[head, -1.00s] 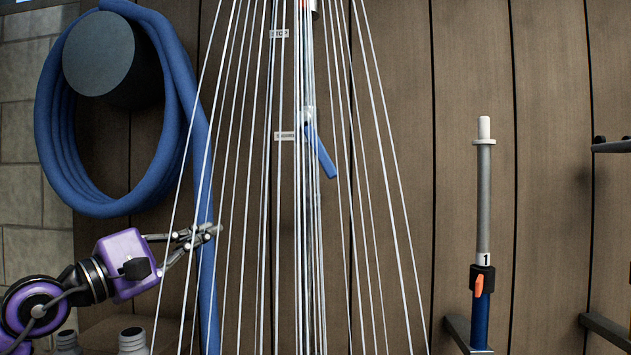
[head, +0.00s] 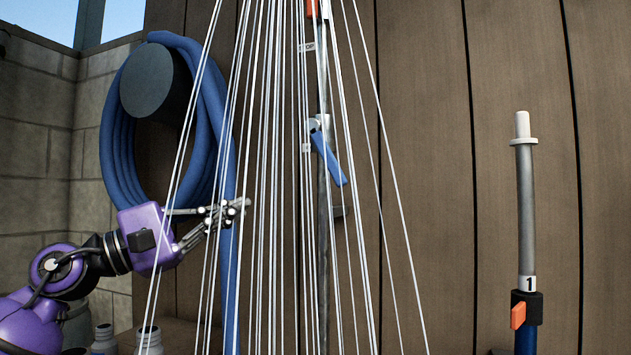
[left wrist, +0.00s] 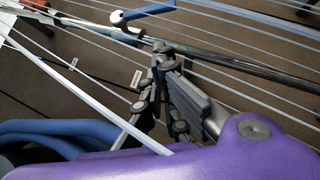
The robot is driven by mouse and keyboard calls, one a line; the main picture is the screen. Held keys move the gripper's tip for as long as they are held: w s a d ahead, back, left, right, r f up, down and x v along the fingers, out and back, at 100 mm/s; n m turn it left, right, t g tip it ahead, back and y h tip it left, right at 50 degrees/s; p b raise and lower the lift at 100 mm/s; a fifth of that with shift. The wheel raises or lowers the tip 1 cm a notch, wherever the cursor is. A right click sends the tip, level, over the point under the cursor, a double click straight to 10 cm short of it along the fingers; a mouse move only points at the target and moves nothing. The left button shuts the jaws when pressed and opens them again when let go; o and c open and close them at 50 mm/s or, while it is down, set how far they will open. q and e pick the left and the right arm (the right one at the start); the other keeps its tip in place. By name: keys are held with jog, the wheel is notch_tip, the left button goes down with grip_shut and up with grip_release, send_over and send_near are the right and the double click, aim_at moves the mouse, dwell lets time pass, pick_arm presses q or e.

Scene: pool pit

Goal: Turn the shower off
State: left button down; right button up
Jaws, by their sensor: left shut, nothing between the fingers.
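The shower runs, with white streams of water (head: 262,180) fanning down across the middle of the head view. Behind them a metal pipe (head: 325,240) stands against the wood wall. A blue lever handle (head: 332,160) on the pipe slants down to the right; it also shows at the top of the left wrist view (left wrist: 145,12). A red-orange part (head: 311,8) shows at the top of the pipe. My left gripper (head: 246,203) is shut and empty, among the left streams, left of the blue handle and lower, apart from it. My right gripper is not in view.
A coiled blue hose (head: 115,150) hangs on a dark round holder (head: 157,82) at the left. A pole (head: 526,200) marked 1 with an orange clip stands at the right. Several bottles (head: 103,338) stand low at the left. A stone wall (head: 38,130) is at far left.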

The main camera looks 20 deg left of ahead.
aim_at(328, 153)
pick_arm(q)
jog(key=s+d+r+p+x, duration=0.1)
jog(key=p+x, duration=0.3)
jog(key=x, duration=0.8)
jog(key=shift+s+d, duration=0.25)
jog(key=shift+d, duration=0.25)
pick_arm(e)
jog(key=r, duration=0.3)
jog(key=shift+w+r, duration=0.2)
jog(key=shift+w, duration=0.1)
pick_arm(q)
jog(key=shift+w, duration=0.1)
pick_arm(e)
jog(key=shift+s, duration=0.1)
